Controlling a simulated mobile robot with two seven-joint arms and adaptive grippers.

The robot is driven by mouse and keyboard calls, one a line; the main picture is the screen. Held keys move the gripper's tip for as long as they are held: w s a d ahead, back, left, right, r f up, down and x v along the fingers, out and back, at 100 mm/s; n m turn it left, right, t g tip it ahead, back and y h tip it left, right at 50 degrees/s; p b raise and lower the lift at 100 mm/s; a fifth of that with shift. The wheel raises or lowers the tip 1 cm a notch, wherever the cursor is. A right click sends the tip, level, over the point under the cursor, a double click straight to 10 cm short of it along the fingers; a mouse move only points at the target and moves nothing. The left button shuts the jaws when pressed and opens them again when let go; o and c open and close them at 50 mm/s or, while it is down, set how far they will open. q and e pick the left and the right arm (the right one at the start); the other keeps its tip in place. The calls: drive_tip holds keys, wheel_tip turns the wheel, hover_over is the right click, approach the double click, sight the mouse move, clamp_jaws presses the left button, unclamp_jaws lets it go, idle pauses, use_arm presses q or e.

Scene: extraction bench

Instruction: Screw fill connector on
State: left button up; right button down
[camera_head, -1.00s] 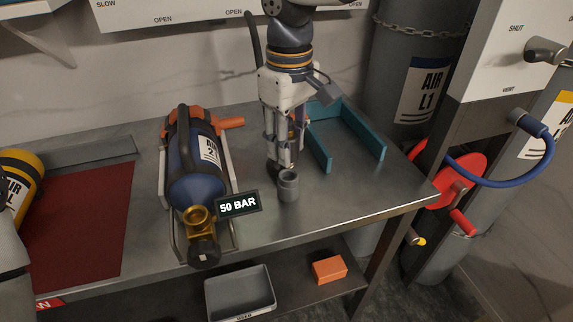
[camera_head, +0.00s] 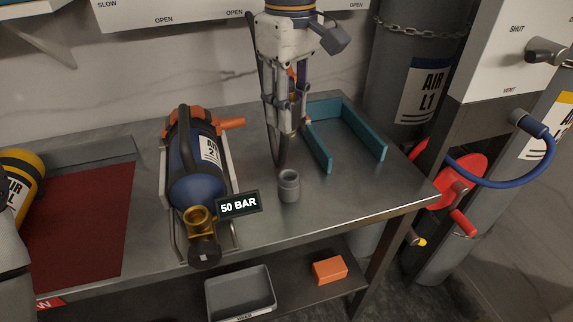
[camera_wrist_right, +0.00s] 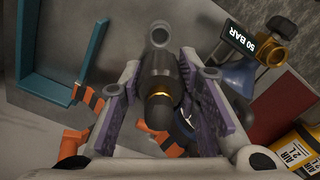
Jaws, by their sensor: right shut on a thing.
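The blue air cylinder (camera_head: 197,185) lies in a metal cradle on the bench, its brass valve (camera_head: 200,216) toward the front edge. The valve also shows at upper right in the wrist view (camera_wrist_right: 285,50). My right gripper (camera_head: 284,118) is above the bench, right of the cylinder and clear of the valve. It is shut on the fill connector, a dark cylindrical piece with a brass ring (camera_wrist_right: 158,78), seen between its purple pads. A dark hose runs beside the gripper. My left gripper is not in view.
A grey cup-like holder (camera_head: 289,187) stands on the bench below my right gripper. A teal bracket (camera_head: 318,147) lies to its right. A "50 BAR" display (camera_head: 238,205) is beside the valve. A red mat (camera_head: 82,225) covers the left. A grey bin (camera_head: 240,291) and orange block (camera_head: 329,270) are below.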

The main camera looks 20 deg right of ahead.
drive_tip(key=s+a, duration=0.4)
drive_tip(key=a, duration=0.4)
drive_tip(key=s+a, duration=0.4)
drive_tip(key=a, duration=0.4)
drive_tip(key=shift+s+a, duration=0.35)
drive_tip(key=shift+s, duration=0.05)
drive_tip(key=shift+f, duration=0.1)
drive_tip(key=shift+f, duration=0.95)
drive_tip(key=shift+f, duration=2.05)
idle(0.3)
